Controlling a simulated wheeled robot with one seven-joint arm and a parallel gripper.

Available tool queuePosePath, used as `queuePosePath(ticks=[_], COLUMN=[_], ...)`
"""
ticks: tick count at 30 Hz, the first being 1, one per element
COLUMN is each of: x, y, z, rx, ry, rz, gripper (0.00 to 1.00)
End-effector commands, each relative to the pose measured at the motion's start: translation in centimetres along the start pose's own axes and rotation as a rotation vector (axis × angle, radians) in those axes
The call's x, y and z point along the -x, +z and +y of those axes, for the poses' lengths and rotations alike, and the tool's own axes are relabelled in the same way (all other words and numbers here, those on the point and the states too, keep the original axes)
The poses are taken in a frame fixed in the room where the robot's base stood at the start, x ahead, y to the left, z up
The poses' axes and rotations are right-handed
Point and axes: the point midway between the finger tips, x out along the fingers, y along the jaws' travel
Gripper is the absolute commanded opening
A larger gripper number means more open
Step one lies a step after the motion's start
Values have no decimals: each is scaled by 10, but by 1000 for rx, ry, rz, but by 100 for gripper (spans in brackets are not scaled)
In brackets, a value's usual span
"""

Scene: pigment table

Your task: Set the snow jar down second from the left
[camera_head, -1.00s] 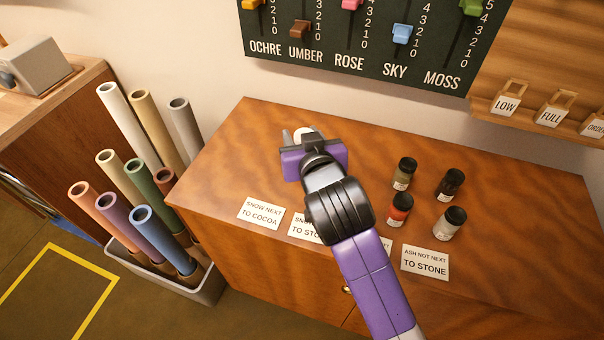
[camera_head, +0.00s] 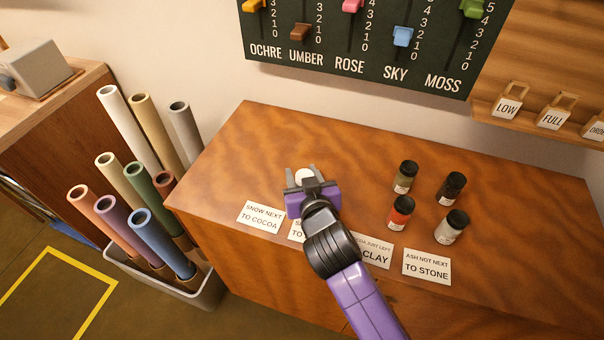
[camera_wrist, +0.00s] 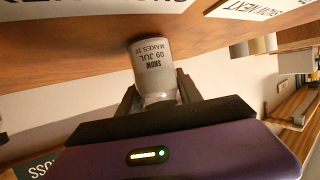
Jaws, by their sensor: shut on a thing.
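The snow jar is a pale jar with a white top (camera_head: 305,175). To the right stand an olive jar (camera_head: 404,178), a dark jar (camera_head: 451,188), a red jar (camera_head: 400,212) and a light grey jar (camera_head: 450,228).
Printed cards lie along the front edge, among them "Snow next to cocoa" (camera_head: 260,216) and "Ash not next to stone" (camera_head: 427,267). My arm partly hides others. A bin of rolled tubes (camera_head: 205,290) stands left of the cabinet. The back strip of the top is clear.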

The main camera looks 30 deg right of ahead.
Motion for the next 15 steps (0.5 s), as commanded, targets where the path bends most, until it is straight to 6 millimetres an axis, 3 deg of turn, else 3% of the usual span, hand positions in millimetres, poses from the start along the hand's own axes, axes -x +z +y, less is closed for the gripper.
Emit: queuePosePath(ticks=[6, 7, 10, 15], x=[-1, -1, -1, -1], y=[4, 3, 3, 3], z=[0, 0, 0, 0], rx=[0, 0, 0, 0], ry=[0, 0, 0, 0], rz=[1, 0, 0, 0], gripper=[0, 46, 64, 64])
